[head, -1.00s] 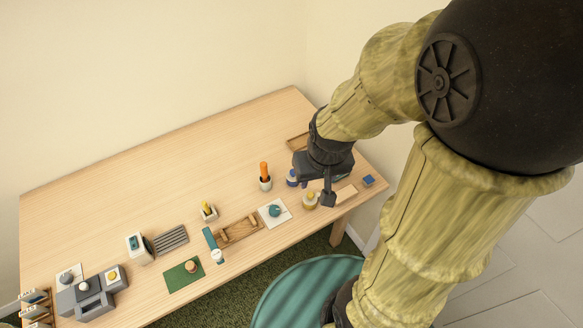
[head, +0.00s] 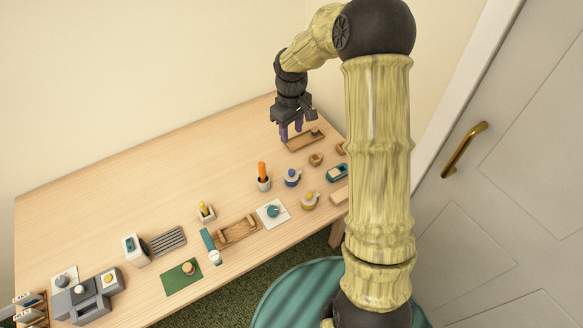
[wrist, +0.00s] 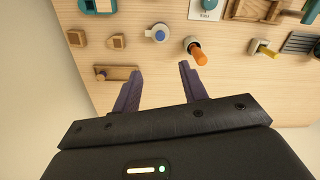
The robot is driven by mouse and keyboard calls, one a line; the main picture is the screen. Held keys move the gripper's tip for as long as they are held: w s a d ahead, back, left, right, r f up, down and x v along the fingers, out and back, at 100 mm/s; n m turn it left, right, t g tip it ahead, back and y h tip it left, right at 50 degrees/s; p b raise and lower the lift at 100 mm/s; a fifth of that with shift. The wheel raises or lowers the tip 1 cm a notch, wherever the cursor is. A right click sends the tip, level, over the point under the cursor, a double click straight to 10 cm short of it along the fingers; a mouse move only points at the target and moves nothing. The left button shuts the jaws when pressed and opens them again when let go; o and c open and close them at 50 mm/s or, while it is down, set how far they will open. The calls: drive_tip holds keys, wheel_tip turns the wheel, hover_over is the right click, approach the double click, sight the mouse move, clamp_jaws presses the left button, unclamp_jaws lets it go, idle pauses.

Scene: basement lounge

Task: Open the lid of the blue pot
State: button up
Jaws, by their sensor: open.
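The blue pot (head: 291,178) stands upright on the wooden table, right of the cup with the orange-handled item. It also shows in the wrist view (wrist: 158,34), round and pale with a blue centre on top. The picture is too small to tell whether its lid is on. My gripper (head: 291,132) is open, pointing down near the table's back right, behind the pot and apart from it. In the wrist view the space between its fingers (wrist: 160,72) is empty bare table.
The orange-handled item (head: 262,170) rises nearby. Small wooden blocks (head: 315,159) lie right. The table's back left is clear.

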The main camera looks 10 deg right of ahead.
sight(292, 171)
wheel_tip(292, 171, down, 17)
drive_tip(key=shift+f+p, duration=0.15)
drive_tip(key=shift+p, duration=0.6)
drive_tip(key=shift+c, duration=0.4)
clamp_jaws()
